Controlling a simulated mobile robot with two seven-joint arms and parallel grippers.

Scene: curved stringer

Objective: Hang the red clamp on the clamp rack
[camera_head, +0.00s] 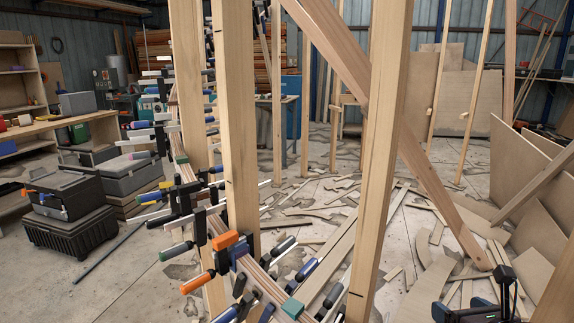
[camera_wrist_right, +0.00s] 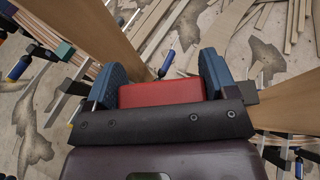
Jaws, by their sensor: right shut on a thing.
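The red clamp (camera_wrist_right: 160,93) shows in the right wrist view as a red block between the two blue finger pads of my right gripper (camera_wrist_right: 163,80). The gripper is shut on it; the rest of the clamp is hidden. In the head view my right gripper (camera_head: 488,303) is at the bottom right, low and right of the wooden posts, and I cannot make out the red clamp there. I cannot pick out the clamp rack for certain in either view. My left gripper is not in view.
Upright wooden posts (camera_head: 382,160) stand in front, with a diagonal beam (camera_head: 440,195) behind. Many clamps grip a curved stringer left of centre, including an orange-ended one (camera_head: 198,283). Black tool cases (camera_head: 70,205) stand at left. Loose boards and wood scraps cover the floor.

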